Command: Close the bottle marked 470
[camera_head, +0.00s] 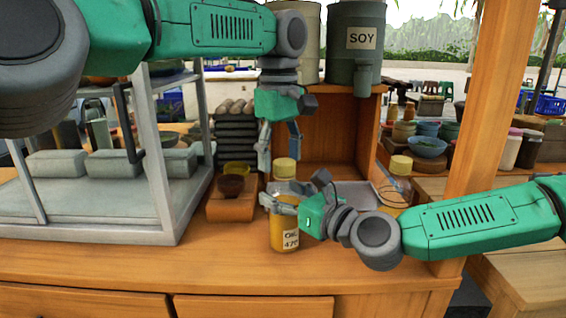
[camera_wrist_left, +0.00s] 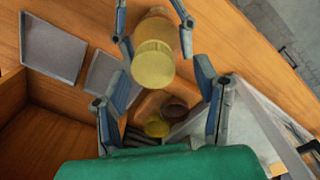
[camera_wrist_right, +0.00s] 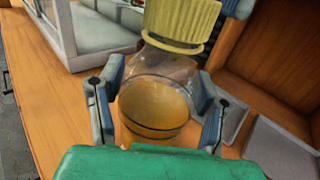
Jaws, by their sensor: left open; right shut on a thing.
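The bottle marked 470 (camera_head: 284,236) stands upright near the counter's front, with yellow-orange contents and a clear upper part. Its yellow ribbed cap (camera_head: 285,168) is at the bottle's mouth; whether it is fully seated, I cannot tell. The cap also shows in the left wrist view (camera_wrist_left: 153,63) and the right wrist view (camera_wrist_right: 182,22). My right gripper (camera_head: 283,196) is shut around the bottle's upper body from the right. My left gripper (camera_head: 280,153) points down from above, open, with its fingers spread either side of the cap, apparently not touching it.
A brown bowl (camera_head: 231,184) sits on a wooden block at the left. A glass-and-metal case (camera_head: 165,150) stands farther left. A SOY container (camera_head: 356,45) tops the wooden shelf behind.

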